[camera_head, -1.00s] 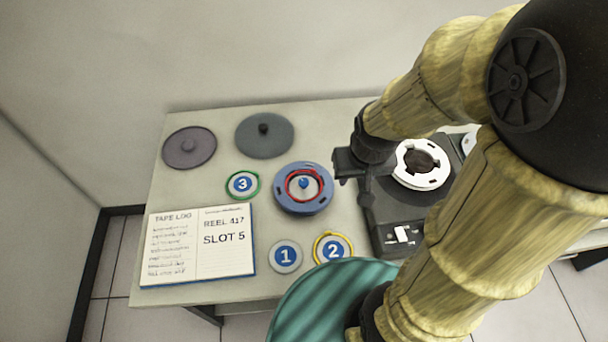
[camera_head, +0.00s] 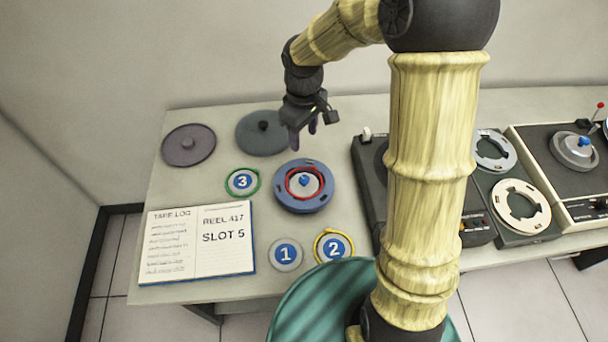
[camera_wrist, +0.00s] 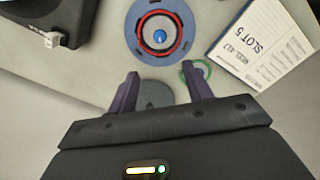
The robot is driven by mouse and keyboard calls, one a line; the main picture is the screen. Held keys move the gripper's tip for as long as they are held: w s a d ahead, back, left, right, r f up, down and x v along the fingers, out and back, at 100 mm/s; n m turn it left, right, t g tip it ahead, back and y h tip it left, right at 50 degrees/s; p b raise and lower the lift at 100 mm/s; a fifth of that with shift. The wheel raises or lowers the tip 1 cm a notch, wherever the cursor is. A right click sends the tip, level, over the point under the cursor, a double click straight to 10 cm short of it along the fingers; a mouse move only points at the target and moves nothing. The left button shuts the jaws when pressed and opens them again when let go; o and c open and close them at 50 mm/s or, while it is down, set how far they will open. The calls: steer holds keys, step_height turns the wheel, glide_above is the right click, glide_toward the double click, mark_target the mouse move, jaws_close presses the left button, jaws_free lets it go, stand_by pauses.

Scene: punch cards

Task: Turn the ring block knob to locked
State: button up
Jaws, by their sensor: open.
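A blue round block (camera_head: 281,195) lies on the table, with a red ring (camera_head: 289,188) around a pale hub and a small blue knob (camera_head: 304,181) at its centre. In the wrist view the block (camera_wrist: 140,47) is at the top, with the knob (camera_wrist: 159,36) at its middle. I cannot read any locked marking. My gripper (camera_head: 303,137) points down, open and empty, just behind the block and apart from it. In the wrist view its two fingers (camera_wrist: 162,88) stand spread below the block.
A grey lid (camera_head: 258,140) and a purplish lid (camera_head: 189,145) lie at the back left. Discs marked 1 (camera_head: 285,255), 2 (camera_head: 334,247) and 3 (camera_head: 242,182) surround the block. An open log book (camera_head: 197,240) is at left. A dark tape machine (camera_head: 370,170) stands at right, partly behind my arm.

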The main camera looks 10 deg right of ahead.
mark_target(304, 178)
steer(key=shift+f, duration=0.1)
step_height(304, 178, down, 17)
steer(key=shift+f+p, duration=0.15)
steer(key=shift+p, duration=0.15)
stand_by(0.5)
steer(key=shift+c, duration=0.4)
steer(key=c, duration=0.9)
